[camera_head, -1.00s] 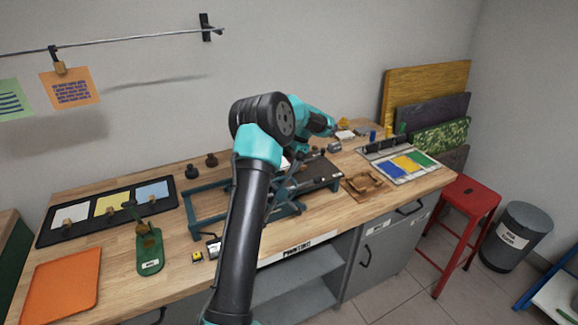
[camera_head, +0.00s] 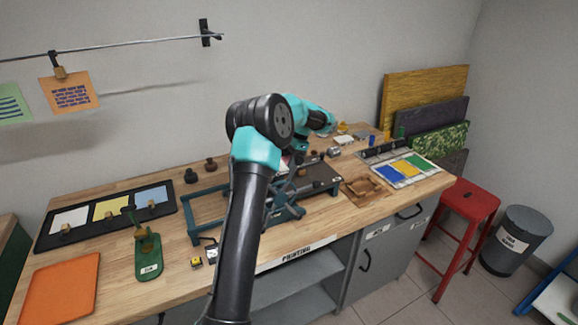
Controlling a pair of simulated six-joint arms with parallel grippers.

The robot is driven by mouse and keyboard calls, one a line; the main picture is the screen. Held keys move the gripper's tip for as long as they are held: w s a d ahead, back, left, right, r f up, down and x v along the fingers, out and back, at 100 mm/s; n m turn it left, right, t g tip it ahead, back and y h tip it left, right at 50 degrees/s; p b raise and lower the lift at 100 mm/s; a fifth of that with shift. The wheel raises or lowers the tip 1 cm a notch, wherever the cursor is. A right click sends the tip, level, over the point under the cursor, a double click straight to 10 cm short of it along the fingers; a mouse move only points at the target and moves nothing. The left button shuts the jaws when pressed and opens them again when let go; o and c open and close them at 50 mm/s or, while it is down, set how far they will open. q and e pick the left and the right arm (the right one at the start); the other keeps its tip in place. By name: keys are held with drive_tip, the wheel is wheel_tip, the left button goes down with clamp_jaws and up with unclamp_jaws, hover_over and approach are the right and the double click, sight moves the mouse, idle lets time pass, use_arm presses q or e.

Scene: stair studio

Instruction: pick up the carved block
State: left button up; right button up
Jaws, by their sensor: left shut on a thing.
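My left arm rises through the middle of the camera_head view and bends over the workbench. My left gripper (camera_head: 297,158) points down near the dark bed of the teal press (camera_head: 322,178). It is small and partly hidden by my own arm. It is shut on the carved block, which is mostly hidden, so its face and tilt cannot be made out. I cannot tell whether the block touches the bed. My right gripper is not in view.
A brown wooden tray (camera_head: 366,191) lies right of the press. A color palette tray (camera_head: 432,174) is farther right. A green stand (camera_head: 149,262), an orange tray (camera_head: 62,288) and a black tray of cards (camera_head: 106,232) occupy the left. Bare wood shows between them.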

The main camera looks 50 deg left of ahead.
use_arm(q)
wheel_tip(320, 180, up, 7)
drive_tip(key=shift+r, duration=0.1)
drive_tip(key=shift+w, duration=0.1)
idle(0.6)
